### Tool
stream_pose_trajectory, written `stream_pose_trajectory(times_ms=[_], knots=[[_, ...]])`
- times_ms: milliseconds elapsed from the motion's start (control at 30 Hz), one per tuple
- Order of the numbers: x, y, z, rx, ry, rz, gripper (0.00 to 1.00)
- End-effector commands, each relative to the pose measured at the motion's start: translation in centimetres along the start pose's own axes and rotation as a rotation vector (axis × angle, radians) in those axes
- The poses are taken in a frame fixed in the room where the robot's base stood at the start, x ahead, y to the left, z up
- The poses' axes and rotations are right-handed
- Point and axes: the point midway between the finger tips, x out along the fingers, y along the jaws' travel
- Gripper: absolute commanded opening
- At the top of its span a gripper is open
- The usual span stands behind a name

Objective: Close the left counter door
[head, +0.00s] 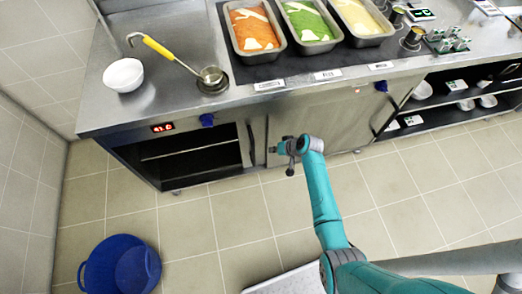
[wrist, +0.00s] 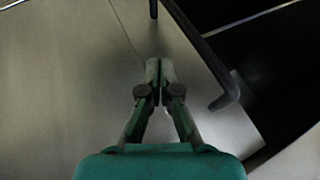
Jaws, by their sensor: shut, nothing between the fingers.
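The left counter door (head: 257,132) is a steel panel under the counter, beside an open dark compartment (head: 195,155) with a shelf inside. Its black bar handle (head: 251,146) stands near the edge by the opening. In the wrist view the handle (wrist: 205,55) runs diagonally, with the dark opening to its right. My gripper (head: 273,150) is shut and empty, just right of the handle in the head view. In the wrist view its fingertips (wrist: 160,68) are left of the handle, apart from it, in front of the steel panel (wrist: 60,70).
A blue bucket (head: 120,265) stands on the tiled floor at lower left. The counter (head: 160,95) above holds a white bowl (head: 123,75), a ladle (head: 170,52) and food trays (head: 257,30). The floor before the open compartment is clear.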

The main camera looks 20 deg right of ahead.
Motion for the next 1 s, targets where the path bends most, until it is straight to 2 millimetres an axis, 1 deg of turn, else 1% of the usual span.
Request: stream_pose_trajectory(times_ms=[33, 200, 300, 400, 567, 1000], knots=[[0.9, -0.1, 0.0, 0.000, -0.002, 0.000, 0.00], [3.5, -0.1, 0.0, -0.001, -0.001, 0.000, 0.00], [4.1, -1.6, 0.0, -0.004, -0.001, -0.001, 0.00], [4.6, -2.6, 0.0, -0.004, 0.000, 0.000, 0.00], [5.0, -3.4, 0.0, -0.001, 0.000, 0.001, 0.00], [5.1, -3.6, 0.0, -0.001, 0.001, 0.001, 0.00]])
